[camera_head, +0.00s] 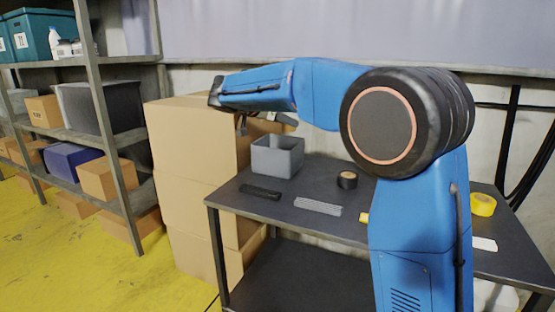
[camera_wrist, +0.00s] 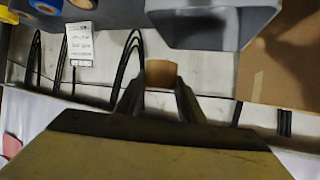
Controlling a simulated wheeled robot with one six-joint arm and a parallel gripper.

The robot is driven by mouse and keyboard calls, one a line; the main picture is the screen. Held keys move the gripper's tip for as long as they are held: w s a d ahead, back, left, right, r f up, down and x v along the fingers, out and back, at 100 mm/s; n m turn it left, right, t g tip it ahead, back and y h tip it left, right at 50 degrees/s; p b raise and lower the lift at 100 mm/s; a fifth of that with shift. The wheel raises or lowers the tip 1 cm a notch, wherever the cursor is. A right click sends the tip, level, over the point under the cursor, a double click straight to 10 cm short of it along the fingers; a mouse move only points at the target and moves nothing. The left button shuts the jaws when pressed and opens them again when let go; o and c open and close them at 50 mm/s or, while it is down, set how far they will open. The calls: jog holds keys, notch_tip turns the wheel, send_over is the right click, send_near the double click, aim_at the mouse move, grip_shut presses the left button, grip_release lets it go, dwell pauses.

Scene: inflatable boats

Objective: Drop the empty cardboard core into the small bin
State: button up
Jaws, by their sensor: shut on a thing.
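The small grey bin (camera_head: 277,170) stands open-topped on the dark table, near its back left. In the wrist view the bin (camera_wrist: 212,38) shows at the top, right of centre. My gripper (camera_head: 243,125) hangs above and to the left of the bin in the head view, partly lost against the cardboard boxes. In the wrist view my gripper (camera_wrist: 160,92) is shut on a brown piece, the cardboard core (camera_wrist: 160,74), held between the fingertips. The core is apart from the bin in that picture. The bin's inside floor is hidden.
Stacked cardboard boxes (camera_head: 195,150) stand left of the table. A loaded shelf (camera_head: 118,150) is further left.

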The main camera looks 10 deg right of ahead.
jog(key=w+f, duration=0.6)
jog(key=f, duration=0.1)
jog(key=shift+a, duration=0.3)
dwell(0.3)
jog(key=o, duration=1.1)
jog(key=v, duration=1.7)
jog(key=shift+a+r, duration=0.1)
jog(key=shift+a, duration=0.15)
